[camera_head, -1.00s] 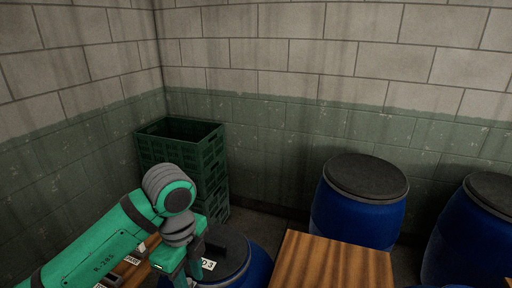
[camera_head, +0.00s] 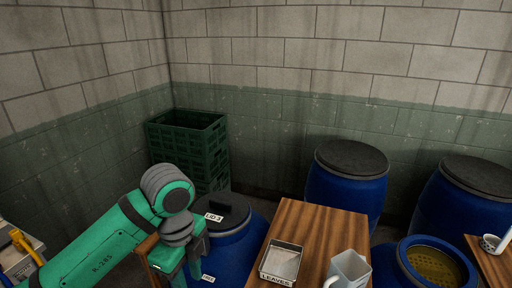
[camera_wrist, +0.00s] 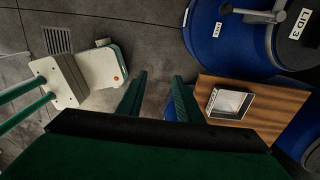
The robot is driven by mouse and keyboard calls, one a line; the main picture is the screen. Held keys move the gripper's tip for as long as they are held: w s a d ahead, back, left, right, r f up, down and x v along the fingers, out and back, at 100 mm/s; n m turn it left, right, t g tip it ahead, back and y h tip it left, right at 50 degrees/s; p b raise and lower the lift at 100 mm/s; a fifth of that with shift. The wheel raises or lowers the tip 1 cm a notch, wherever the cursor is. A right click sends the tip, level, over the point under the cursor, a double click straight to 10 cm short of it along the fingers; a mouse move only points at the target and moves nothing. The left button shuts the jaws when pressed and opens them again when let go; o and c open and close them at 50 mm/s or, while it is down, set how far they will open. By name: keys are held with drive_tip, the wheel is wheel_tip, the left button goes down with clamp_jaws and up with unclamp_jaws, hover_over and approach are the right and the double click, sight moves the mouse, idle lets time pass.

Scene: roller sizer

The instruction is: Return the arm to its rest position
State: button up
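My arm (camera_head: 105,243), green with grey joints, reaches in from the lower left of the head view. It is bent at the grey joint, with its end hanging down left of the wooden table (camera_head: 318,222). My gripper (camera_wrist: 160,85) shows in the wrist view with its two dark green fingers apart. Nothing is between them but the grey floor behind. In the head view the fingertips cannot be made out.
A blue barrel with lid labelled LID 3 (camera_head: 222,212) stands close to my arm's end. The table bears a LEAVES tray (camera_head: 281,262) and a grey jug (camera_head: 349,268). An open barrel (camera_head: 436,264) is at right. Green crates (camera_head: 187,139) stand in the corner.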

drive_tip(key=w+d+f+n+t+h, duration=0.1)
drive_tip(key=w+d+n+t+h, duration=0.3)
drive_tip(key=d, duration=0.6)
drive_tip(key=w+d+n+t+h, duration=0.3)
drive_tip(key=w+d+t+h, duration=0.1)
drive_tip(key=d, duration=0.5)
drive_tip(key=w+d+f+n+t+h, duration=0.1)
drive_tip(key=w+d+n+t+h, duration=0.3)
drive_tip(key=d, duration=0.6)
drive_tip(key=s+a+f+n+t+y, duration=0.25)
drive_tip(key=s+f+n+y, duration=0.25)
drive_tip(key=s+f+n, duration=0.35)
drive_tip(key=s+a+f+n+t+y, duration=0.2)
drive_tip(key=s+a+f+n+y, duration=0.25)
drive_tip(key=s+f, duration=0.55)
drive_tip(key=s+a+f+m+y, duration=0.1)
drive_tip(key=s+a, duration=0.2)
drive_tip(key=s, duration=0.8)
drive_tip(key=s+a+f+m+g+y, duration=0.1)
drive_tip(key=s+a, duration=0.3)
drive_tip(key=s, duration=0.7)
